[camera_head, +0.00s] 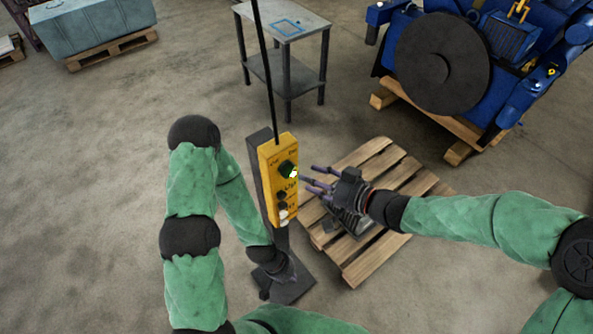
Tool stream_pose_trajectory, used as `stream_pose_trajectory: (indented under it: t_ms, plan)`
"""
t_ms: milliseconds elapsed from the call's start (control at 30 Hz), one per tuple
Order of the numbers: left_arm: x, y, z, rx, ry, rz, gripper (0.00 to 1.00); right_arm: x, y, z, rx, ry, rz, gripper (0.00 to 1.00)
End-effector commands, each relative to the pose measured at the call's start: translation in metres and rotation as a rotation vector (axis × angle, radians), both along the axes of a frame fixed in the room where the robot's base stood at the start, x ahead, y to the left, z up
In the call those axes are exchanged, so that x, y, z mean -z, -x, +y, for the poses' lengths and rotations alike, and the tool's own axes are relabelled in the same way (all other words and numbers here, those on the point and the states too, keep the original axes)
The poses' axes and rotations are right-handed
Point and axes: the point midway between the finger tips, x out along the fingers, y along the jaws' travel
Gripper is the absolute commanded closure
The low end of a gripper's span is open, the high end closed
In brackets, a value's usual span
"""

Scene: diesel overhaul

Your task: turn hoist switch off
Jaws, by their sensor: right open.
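A yellow hoist control box (270,165) is on a dark upright post, with a black cable running up from its top. A round dark green switch knob (286,169) with a pale mark sits on its upper face. Several dark and white buttons are below it. My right gripper (309,180) is just right of the knob, its fingers open and pointing left at the box. A fingertip is close to the knob; I cannot tell if they touch. My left gripper (280,279) is low by the post's foot; its fingers are dark and hard to make out.
A wooden pallet (365,270) with a dark metal part (350,222) lies behind my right gripper. A blue engine (510,50) on a wooden support stands at the upper right. A grey table (285,20) stands behind the box.

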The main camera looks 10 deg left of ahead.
Motion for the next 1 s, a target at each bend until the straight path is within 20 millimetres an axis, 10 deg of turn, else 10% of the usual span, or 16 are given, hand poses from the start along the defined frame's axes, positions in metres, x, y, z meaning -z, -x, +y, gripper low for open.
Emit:
stream_pose_trajectory:
  t_ms: [300, 767, 933, 1000]
  plan:
    - [-0.002, 0.000, 0.000, 0.000, 0.000, 0.000, 1.00, 0.012, -0.016, 0.042, -0.002, 0.000, -0.001, 0.51]
    - [-0.002, 0.000, 0.000, 0.000, 0.000, -0.001, 1.00, 0.015, -0.021, 0.051, 0.001, 0.000, 0.000, 0.51]
    - [-0.002, 0.000, 0.000, 0.000, 0.000, -0.001, 1.00, 0.016, -0.020, 0.051, 0.001, 0.001, 0.000, 0.99]
    - [-0.002, 0.000, 0.000, 0.000, 0.000, -0.001, 1.00, 0.016, -0.020, 0.051, 0.000, 0.001, 0.001, 1.00]
